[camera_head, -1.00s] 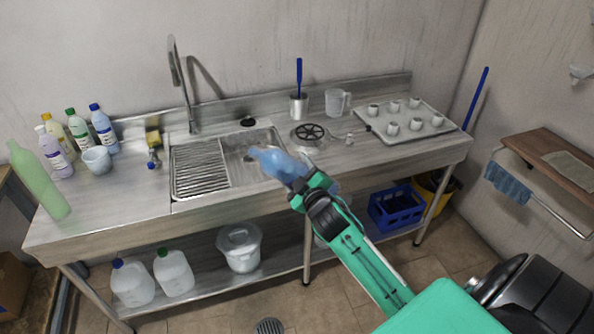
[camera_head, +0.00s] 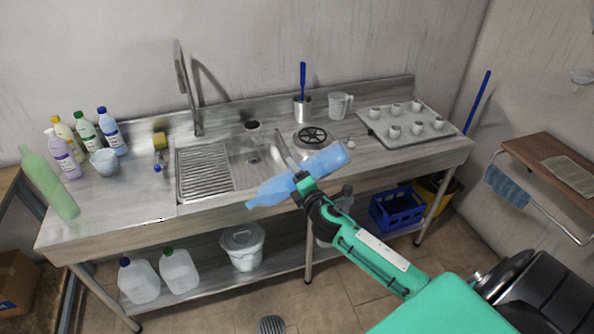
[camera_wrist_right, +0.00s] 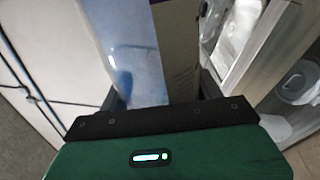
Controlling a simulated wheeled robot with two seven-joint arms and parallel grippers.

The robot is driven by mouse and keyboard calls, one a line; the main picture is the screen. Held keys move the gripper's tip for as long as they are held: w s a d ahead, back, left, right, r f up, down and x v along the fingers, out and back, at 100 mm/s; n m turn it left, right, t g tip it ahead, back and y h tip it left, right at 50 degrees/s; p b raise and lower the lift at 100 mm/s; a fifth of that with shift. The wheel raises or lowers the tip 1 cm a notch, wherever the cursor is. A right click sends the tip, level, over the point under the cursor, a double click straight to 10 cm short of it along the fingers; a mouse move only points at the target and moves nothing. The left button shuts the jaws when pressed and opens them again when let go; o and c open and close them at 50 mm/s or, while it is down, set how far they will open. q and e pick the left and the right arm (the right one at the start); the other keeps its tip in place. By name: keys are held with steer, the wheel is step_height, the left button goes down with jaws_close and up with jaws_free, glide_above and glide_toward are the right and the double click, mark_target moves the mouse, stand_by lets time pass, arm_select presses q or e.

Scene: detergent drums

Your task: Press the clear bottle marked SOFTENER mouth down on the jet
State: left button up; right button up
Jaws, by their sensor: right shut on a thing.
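My right gripper (camera_head: 303,180) is shut on a translucent bluish bottle (camera_head: 326,161), held in the air in front of the sink's front edge. The bottle lies tilted, its narrow neck low at the left and its wide base up at the right. No SOFTENER marking can be read. In the right wrist view the bottle (camera_wrist_right: 137,45) fills the space between the fingers. A round black spoked grate (camera_head: 312,134), which looks like the jet, is set in the counter right of the basin, behind and apart from the bottle. My left gripper is not in view.
A sink (camera_head: 205,170) with a tall tap (camera_head: 183,85) lies left of the grate. A steel cup with a blue brush (camera_head: 302,108), a clear jug (camera_head: 340,104) and a tray of cups (camera_head: 375,125) stand behind and right. Several detergent bottles stand at the left.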

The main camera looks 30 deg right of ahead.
steer(key=n, duration=0.2)
steer(key=n+p, duration=0.1)
steer(key=n, duration=0.1)
steer(key=shift+r, duration=0.3)
steer(key=shift+f+n+p, duration=0.1)
steer(key=shift+n+p, duration=0.3)
steer(key=shift+n, duration=0.1)
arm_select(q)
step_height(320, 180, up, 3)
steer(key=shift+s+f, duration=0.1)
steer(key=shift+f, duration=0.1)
arm_select(e)
steer(key=shift+f, duration=0.15)
steer(key=n+p, duration=0.1)
steer(key=n, duration=0.1)
steer(key=n+p, duration=0.3)
steer(key=n, duration=0.2)
steer(key=shift+r+p, duration=0.35)
steer(key=shift+f+n+p, duration=0.1)
steer(key=shift+n+p, duration=0.25)
steer(key=shift+n, duration=0.45)
steer(key=shift+f+n, duration=0.1)
steer(key=shift+n, duration=0.2)
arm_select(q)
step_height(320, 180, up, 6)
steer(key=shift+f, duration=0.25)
arm_select(e)
steer(key=shift+f, duration=0.15)
